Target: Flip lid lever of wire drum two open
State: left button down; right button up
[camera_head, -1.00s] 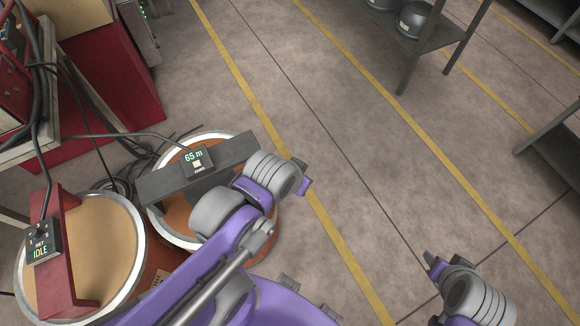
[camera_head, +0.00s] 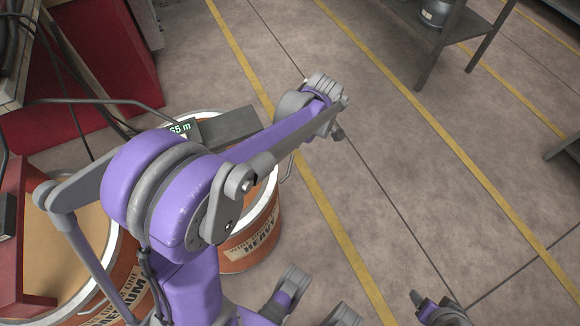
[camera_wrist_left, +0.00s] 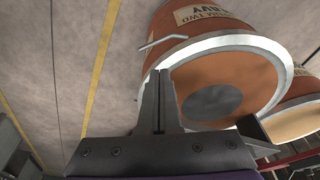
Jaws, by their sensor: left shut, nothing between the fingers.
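Wire drum two (camera_head: 262,215) is an orange drum with a pale rim and a label, left of the middle in the head view. It fills the top right of the left wrist view (camera_wrist_left: 215,28), where the label appears upside down. A thin bent wire lever (camera_wrist_left: 163,42) stands out from its side near the rim; it also shows at the drum's right in the head view (camera_head: 289,165). My left gripper (camera_head: 338,132) is shut and empty, right of the drum. Its fingertips (camera_wrist_left: 160,73) appear close to the rim and lever, contact unclear. My right gripper (camera_head: 416,298) is at the bottom right, jaw state unclear.
A grey bar (camera_head: 230,127) with a display, partly hidden by my left arm, lies across drum two's top. A second orange drum (camera_head: 125,285) with a red bar (camera_head: 12,235) stands at the lower left. A shelf (camera_head: 425,25) stands at the top right.

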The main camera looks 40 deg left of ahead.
aim_at(290, 166)
pick_arm(q)
notch_tip(290, 166, down, 7)
jog(key=w+a+n+g+b, duration=0.1)
jog(key=w+a+n+b, duration=0.1)
jog(key=a+n, duration=0.1)
jog(key=shift+w+r+n, duration=0.2)
jog(key=shift+w+n, duration=0.1)
pick_arm(e)
notch_tip(290, 166, down, 4)
jog(key=shift+w+r, duration=0.1)
pick_arm(q)
jog(key=b+x, duration=0.2)
jog(key=x, duration=0.8)
jog(key=shift+b, duration=0.3)
pick_arm(e)
jog(key=f, duration=0.3)
jog(key=shift+w+f, duration=0.15)
jog(key=shift+w, duration=0.05)
pick_arm(q)
jog(key=shift+s+r+y, duration=0.1)
jog(key=shift+y, duration=0.2)
